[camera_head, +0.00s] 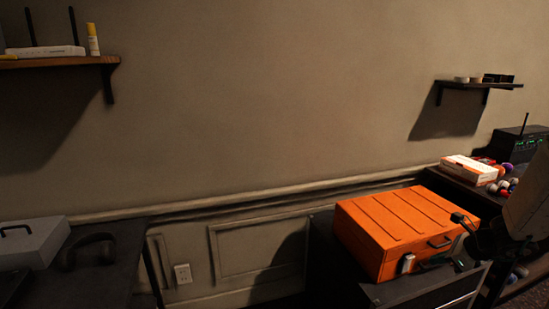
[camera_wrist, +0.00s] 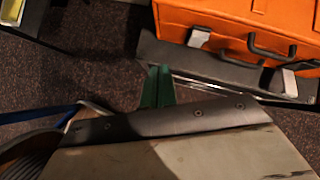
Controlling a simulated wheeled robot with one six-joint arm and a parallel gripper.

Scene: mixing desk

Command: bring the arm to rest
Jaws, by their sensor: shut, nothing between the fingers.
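My gripper (camera_wrist: 157,87) shows in the wrist view as two green fingers side by side, shut with nothing between them. It is over the dark speckled floor, in front of and apart from the orange case (camera_wrist: 232,22). In the head view, dark jointed parts at the right edge look like my arm. They overlap the front right corner of the orange case (camera_head: 385,225), and the gripper's fingertips cannot be made out there.
The closed case lies on a dark cabinet (camera_head: 322,262). A white-orange box (camera_head: 469,169) and several coloured balls lie behind it. At left, a desk (camera_head: 122,262) holds a grey box (camera_head: 33,243) and headphones (camera_head: 88,250). Wall shelves (camera_head: 60,61) hang above. Floor between desk and cabinet looks free.

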